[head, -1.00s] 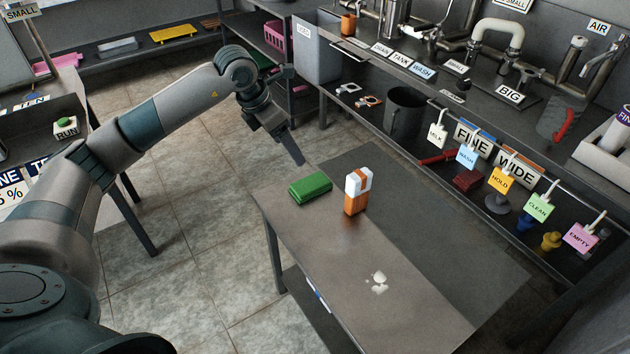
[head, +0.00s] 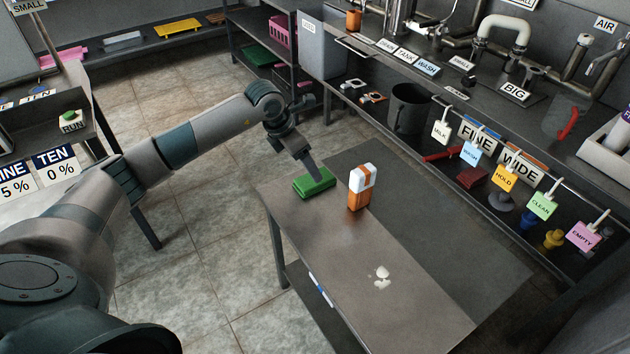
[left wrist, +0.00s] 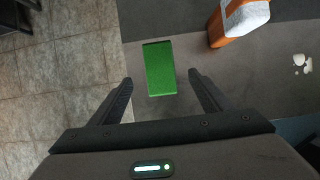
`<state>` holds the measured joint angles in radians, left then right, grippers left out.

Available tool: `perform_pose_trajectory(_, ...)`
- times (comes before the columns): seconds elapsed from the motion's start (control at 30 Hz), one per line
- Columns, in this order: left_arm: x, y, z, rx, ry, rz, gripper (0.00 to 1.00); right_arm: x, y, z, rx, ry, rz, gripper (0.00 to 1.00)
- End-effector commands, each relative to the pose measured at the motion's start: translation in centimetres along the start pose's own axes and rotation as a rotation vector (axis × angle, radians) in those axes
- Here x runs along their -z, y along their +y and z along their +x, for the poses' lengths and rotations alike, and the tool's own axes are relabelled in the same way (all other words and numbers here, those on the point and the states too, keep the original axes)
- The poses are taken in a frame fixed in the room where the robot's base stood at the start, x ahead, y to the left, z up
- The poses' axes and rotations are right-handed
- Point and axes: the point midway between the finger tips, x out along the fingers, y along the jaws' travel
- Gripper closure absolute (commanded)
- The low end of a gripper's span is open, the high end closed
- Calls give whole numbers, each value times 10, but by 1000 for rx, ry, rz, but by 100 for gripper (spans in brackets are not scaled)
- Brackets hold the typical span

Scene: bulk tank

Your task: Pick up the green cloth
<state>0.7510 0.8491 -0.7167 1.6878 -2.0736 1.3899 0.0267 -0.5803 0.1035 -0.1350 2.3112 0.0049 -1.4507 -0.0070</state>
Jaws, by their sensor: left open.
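The green cloth (head: 315,184) is a folded flat block lying at the far left corner of the small grey table (head: 365,260). It also shows in the left wrist view (left wrist: 160,68), just beyond and between my fingers. My left gripper (head: 313,172) is over the cloth in the head view, its fingers hiding part of it. In the left wrist view the left gripper (left wrist: 160,85) is open and empty, one finger on each side of the cloth's line. The remaining gap to the cloth is hard to judge. My right gripper is not in view.
An orange and white carton (head: 360,188) stands on the table just right of the cloth. A white spill (head: 381,277) lies nearer the table's front. The long bench with hanging tags (head: 470,153) runs along the right. Tiled floor is open to the left.

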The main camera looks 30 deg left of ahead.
Motion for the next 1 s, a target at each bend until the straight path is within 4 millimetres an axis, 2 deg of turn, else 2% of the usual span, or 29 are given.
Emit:
perform_pose_trajectory(0.1, 0, -1, 15, 2, 0, -2, 28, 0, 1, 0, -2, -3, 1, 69)
perform_pose_trajectory(0.2, 0, 0, 20, 0, 0, -2, 28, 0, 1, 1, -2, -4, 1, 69)
perform_pose_trajectory(0.67, 0, 0, 26, 1, -1, -1, 28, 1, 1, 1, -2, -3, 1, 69)
perform_pose_trajectory(1.0, 2, 1, 64, 3, 1, -2, 28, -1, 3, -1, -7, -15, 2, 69)
